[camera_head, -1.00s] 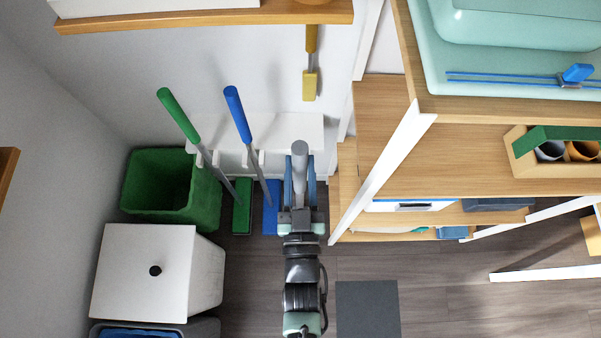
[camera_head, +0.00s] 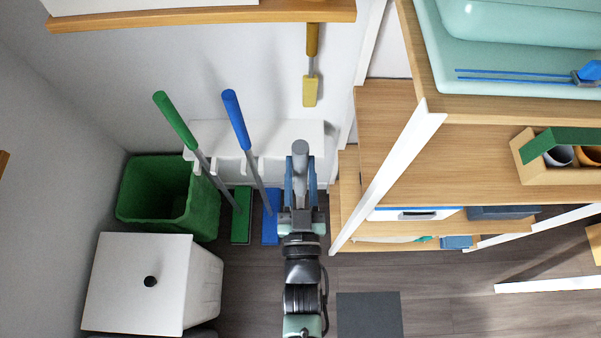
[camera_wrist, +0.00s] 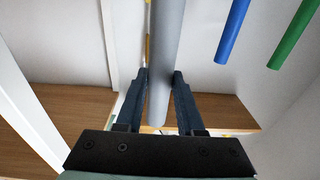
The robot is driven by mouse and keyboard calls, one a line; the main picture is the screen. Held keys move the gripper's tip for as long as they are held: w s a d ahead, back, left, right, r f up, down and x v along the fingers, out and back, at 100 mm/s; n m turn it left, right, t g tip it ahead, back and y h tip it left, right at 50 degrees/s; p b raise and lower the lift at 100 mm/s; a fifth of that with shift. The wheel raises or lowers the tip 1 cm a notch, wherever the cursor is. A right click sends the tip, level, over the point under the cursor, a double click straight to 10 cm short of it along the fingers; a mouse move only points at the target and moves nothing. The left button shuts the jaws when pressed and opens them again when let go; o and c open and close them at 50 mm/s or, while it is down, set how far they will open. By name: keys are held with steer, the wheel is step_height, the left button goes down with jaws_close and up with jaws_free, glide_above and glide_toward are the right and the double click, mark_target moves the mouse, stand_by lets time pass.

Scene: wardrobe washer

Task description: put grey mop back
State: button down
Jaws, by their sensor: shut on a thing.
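My gripper (camera_head: 300,180) is shut on the grey mop (camera_head: 300,148), upright in front of the white wall rack (camera_head: 275,138), at its right part. In the wrist view the grey handle (camera_wrist: 166,50) runs between the fingertips (camera_wrist: 160,78). The mop's lower end is hidden behind my arm. A blue mop (camera_head: 236,120) and a green mop (camera_head: 175,118) stand at the rack to the left, their heads on the floor. Whether the grey mop touches the rack cannot be told.
A green bin (camera_head: 150,195) and a white lidded bin (camera_head: 135,285) stand at the left. A wooden shelf unit (camera_head: 385,150) with a white post is close on the right. A yellow-handled tool (camera_head: 310,90) hangs on the wall above.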

steer(key=w+f+b, duration=0.3)
steer(key=w+b, duration=0.5)
steer(key=w, duration=0.6)
steer(key=shift+w+f, duration=0.15)
steer(key=shift+w, duration=0.05)
stand_by(0.6)
steer(key=shift+f+b, duration=0.3)
steer(key=shift+f, duration=0.1)
stand_by(0.6)
steer(key=c, duration=0.5)
jaws_free()
steer(key=shift+o, duration=0.5)
steer(key=shift+s+f, duration=0.1)
steer(key=shift+f, duration=0.3)
steer(key=shift+o, duration=1.4)
steer(key=shift+r, duration=0.15)
